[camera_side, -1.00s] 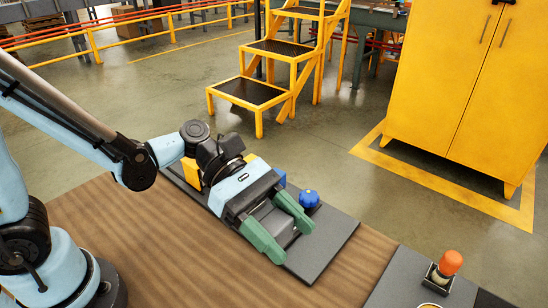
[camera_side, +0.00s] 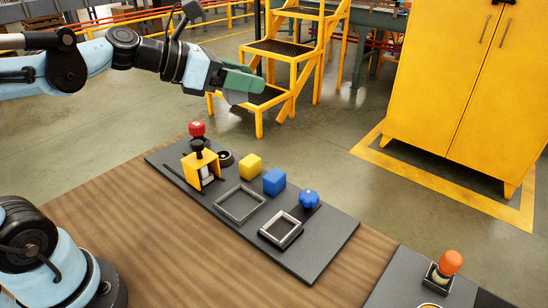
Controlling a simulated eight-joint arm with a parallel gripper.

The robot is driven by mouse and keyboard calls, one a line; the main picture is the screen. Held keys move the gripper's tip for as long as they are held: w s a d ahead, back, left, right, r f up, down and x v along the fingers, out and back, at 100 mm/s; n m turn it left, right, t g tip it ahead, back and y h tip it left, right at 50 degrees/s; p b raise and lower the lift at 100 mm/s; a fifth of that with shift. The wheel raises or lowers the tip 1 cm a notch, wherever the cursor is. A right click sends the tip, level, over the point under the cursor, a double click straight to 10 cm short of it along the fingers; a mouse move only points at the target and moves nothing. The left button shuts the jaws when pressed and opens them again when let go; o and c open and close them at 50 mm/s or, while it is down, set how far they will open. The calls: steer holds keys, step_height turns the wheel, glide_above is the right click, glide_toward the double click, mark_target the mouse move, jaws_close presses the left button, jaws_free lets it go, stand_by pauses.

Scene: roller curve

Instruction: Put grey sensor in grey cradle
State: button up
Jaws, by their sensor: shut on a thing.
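My gripper (camera_side: 248,86) is raised high above the far side of the board, with its green fingers pointing right. It is shut on a grey piece, the grey sensor (camera_side: 235,97), which is largely hidden by the fingers. Two open square grey frames lie on the dark board below. One is a raised light-rimmed frame (camera_side: 281,229) near the right end; the other is a flatter, larger frame (camera_side: 240,204) to its left. Both look empty. I cannot tell for certain which is the grey cradle. The held sensor is well apart from both.
The dark board (camera_side: 318,254) lies on a wooden table (camera_side: 190,262). It carries a yellow bracket (camera_side: 203,166), a red knob (camera_side: 197,129), yellow block (camera_side: 250,166), blue block (camera_side: 274,181) and blue knob (camera_side: 309,199). An orange-topped piece (camera_side: 447,266) stands at right.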

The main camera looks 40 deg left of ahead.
steer(key=a+r+n+y, duration=0.2)
steer(key=a, duration=0.1)
steer(key=m+g+h, duration=0.3)
steer(key=m+h, duration=0.3)
glide_above(188, 150)
steer(key=s+d, duration=0.3)
steer(key=d, duration=0.2)
step_height(188, 150, down, 18)
steer(key=shift+w+d+f, duration=0.1)
steer(key=shift+f, duration=4.45)
steer(key=shift+f, duration=0.1)
steer(key=o, duration=1.1)
steer(key=shift+c, duration=0.2)
